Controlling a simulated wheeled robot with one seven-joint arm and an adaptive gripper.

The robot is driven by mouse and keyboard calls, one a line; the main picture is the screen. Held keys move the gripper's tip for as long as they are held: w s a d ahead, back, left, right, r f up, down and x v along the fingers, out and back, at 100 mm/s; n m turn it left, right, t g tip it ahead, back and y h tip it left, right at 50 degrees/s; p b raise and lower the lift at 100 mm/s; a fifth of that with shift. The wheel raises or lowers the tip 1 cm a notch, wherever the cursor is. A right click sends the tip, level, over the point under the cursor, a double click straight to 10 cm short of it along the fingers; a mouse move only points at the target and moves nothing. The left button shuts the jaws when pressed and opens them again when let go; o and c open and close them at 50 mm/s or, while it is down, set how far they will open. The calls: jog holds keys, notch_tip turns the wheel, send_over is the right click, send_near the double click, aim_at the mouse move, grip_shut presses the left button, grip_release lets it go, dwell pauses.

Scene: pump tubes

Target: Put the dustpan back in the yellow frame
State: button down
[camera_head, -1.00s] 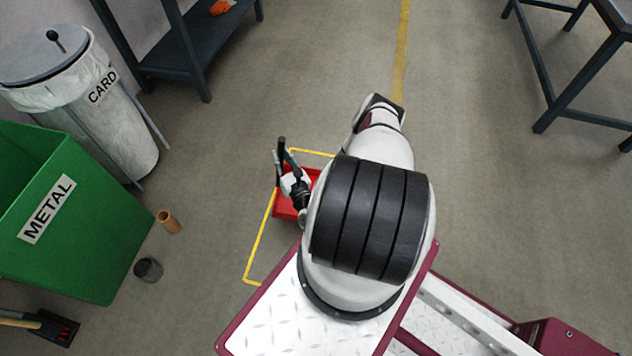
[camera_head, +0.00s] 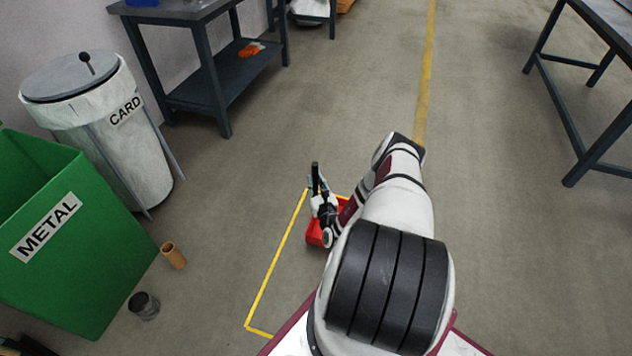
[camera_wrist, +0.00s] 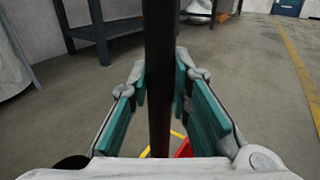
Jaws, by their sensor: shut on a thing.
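The dustpan is red with a dark upright handle. Its red pan (camera_head: 318,236) shows in the head view, low at the floor and partly hidden behind my arm. The yellow frame (camera_head: 277,256) is a line marked on the floor; the pan is at its far end, and my arm and base hide its right side. My gripper (camera_head: 318,190) is shut on the dustpan's handle (camera_head: 315,176). In the wrist view the handle (camera_wrist: 159,80) stands upright between the teal finger pads, with a bit of red pan (camera_wrist: 183,149) below. I cannot tell whether the pan touches the floor.
A green METAL bin (camera_head: 75,240) and a CARD bin (camera_head: 105,130) stand at the left. An orange-brown cylinder (camera_head: 174,256) and a dark cylinder (camera_head: 144,306) are on the floor beside the green bin. A workbench (camera_head: 215,85) stands behind; another table (camera_head: 590,70) is at the right.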

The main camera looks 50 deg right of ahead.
jog(key=w+d+f+b, duration=0.4)
jog(key=shift+d, duration=0.3)
dwell(0.6)
jog(key=c, duration=1.5)
grip_release()
jog(key=shift+f, duration=0.1)
jog(key=shift+s, duration=0.1)
